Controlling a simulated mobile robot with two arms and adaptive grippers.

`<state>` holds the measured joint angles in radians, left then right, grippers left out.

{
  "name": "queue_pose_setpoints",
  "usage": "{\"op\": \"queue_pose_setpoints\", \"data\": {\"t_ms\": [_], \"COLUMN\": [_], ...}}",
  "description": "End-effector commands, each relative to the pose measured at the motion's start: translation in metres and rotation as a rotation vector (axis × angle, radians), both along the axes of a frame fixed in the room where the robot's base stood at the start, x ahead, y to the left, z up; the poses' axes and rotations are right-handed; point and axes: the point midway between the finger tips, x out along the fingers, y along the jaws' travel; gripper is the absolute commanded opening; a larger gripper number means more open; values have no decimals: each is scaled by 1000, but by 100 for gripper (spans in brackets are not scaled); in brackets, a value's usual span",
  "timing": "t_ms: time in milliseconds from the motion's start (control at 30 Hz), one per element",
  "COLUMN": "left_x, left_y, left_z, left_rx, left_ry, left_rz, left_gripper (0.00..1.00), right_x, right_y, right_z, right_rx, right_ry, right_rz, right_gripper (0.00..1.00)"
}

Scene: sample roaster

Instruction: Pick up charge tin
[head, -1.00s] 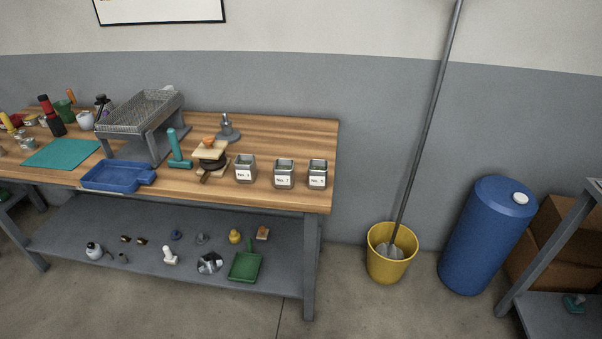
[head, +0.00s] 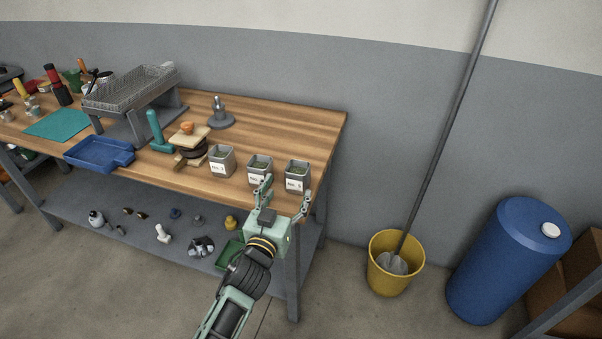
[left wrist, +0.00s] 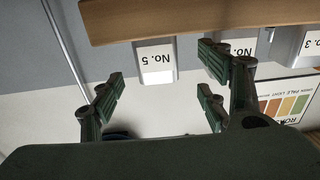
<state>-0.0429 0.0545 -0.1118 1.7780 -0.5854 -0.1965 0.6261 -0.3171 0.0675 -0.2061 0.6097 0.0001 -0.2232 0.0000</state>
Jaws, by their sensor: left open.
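Three square metal tins with white number labels stand in a row near the front right edge of the wooden bench: a left tin (head: 222,163), a middle tin (head: 259,164) and a right tin (head: 297,177). Greenish contents show in their open tops. In the left wrist view, which is upside down, the right tin (left wrist: 157,64) reads No. 5. My left gripper (head: 287,195) is open and empty at the bench's front edge, in front of the middle and right tins. Its fingers show spread apart in the left wrist view (left wrist: 162,88). My right gripper is out of view.
A roller-like stack with a wooden block (head: 192,137), a teal tool (head: 157,133) and a blue tray (head: 98,152) stand left of the tins. A grey stand (head: 220,116) is behind. A yellow mop bucket (head: 381,277) is on the floor to the right.

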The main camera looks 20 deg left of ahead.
Motion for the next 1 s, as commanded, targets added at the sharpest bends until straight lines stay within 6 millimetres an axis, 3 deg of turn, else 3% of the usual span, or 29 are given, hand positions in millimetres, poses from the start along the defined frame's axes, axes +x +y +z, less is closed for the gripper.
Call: {"op": "queue_pose_setpoints", "data": {"t_ms": [100,233,333,600,767,967,1000], "left_x": [6,21,31,68,78,78,78], "left_y": [0,-1,-1,-4,-4,-4,-4], "left_z": [1,1,-1,-7,-8,-8,-8], "left_rx": [0,0,-1,1,-1,0,0], "left_ry": [-2,-3,-2,-3,0,-1,-1], "left_rz": [0,0,0,0,0,0,0], "left_gripper": [69,69,69,69,69,69,65], "right_x": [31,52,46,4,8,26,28], "right_y": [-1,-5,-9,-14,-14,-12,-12], "right_z": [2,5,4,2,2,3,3], "right_rx": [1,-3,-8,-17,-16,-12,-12], "right_ry": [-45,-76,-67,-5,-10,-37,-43], "right_rz": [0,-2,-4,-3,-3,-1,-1], "right_gripper": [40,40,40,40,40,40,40]}}
